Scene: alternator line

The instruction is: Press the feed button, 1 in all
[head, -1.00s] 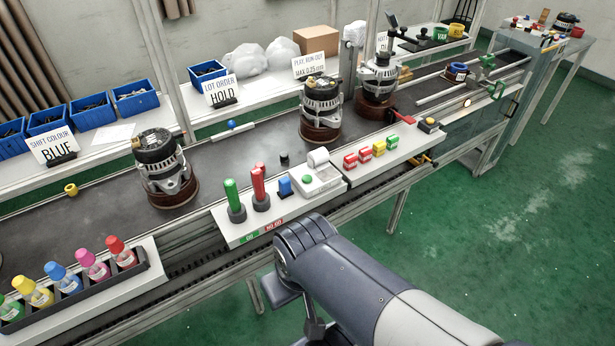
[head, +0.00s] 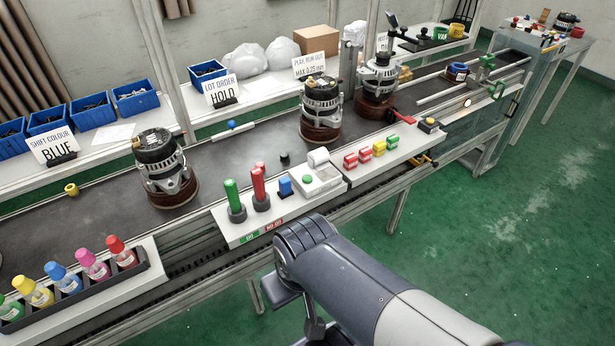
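No button in view has a readable "feed" label, so I cannot tell which one is the feed button. A small box with a dark top and some yellow (head: 429,124) sits at the right end of the white front shelf. A green button (head: 307,179) is on the pale printer-like device (head: 322,183) on the same shelf. A small round lit spot (head: 467,102) shows on the line's side farther right. My arm reaches in from the lower right, in front of the shelf. My gripper is not visible.
Alternators (head: 165,168) stand on brown round bases along the dark conveyor. Green (head: 234,195) and red (head: 259,182) upright gauges stand left of the printer-like device. Red and yellow blocks (head: 379,148) sit to its right. A bottle rack (head: 150,262) is at lower left. Green floor lies open at right.

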